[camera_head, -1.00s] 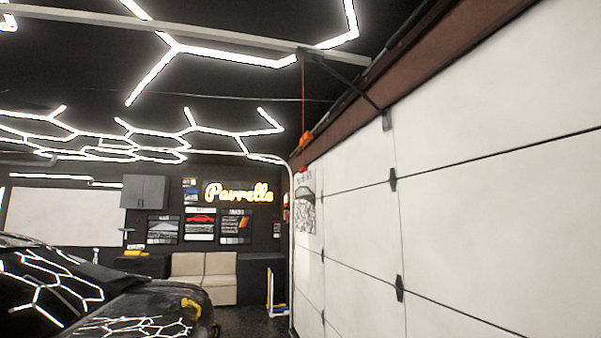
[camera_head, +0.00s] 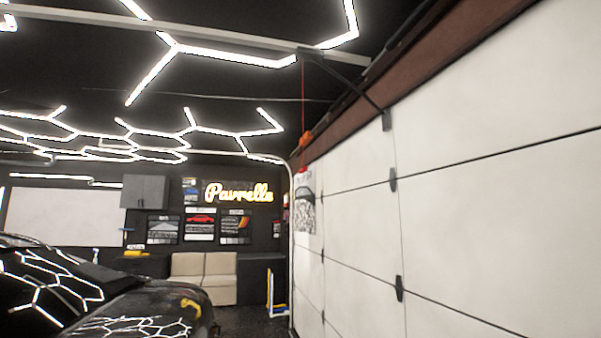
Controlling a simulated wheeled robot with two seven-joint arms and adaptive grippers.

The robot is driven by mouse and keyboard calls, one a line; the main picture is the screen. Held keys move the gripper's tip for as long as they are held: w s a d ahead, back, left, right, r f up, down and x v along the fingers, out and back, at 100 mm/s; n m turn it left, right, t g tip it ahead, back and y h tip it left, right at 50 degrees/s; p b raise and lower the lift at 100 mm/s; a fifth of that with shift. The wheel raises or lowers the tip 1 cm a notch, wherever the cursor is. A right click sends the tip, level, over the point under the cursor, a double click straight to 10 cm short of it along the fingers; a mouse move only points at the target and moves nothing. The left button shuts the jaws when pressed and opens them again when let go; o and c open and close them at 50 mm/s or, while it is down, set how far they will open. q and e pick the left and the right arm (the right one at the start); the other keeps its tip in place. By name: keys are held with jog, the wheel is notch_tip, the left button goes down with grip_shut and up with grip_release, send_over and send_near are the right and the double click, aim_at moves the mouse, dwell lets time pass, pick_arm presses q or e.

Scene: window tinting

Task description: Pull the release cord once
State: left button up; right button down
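A thin red release cord (camera_head: 303,95) hangs straight down from the opener rail near the top centre of the head view. A red handle (camera_head: 303,167) shows at its lower end, in front of the upper left edge of the white garage door (camera_head: 470,190). The door is shut. An orange-red piece (camera_head: 306,138) shows beside the cord, near the door's top edge; I cannot tell what it is. Neither of my grippers is in view.
A dark car (camera_head: 110,300) stands at the lower left. A beige seat (camera_head: 203,278) and wall posters (camera_head: 200,225) are at the back. The opener rail (camera_head: 200,36) crosses overhead. Dark floor (camera_head: 250,320) shows between car and door.

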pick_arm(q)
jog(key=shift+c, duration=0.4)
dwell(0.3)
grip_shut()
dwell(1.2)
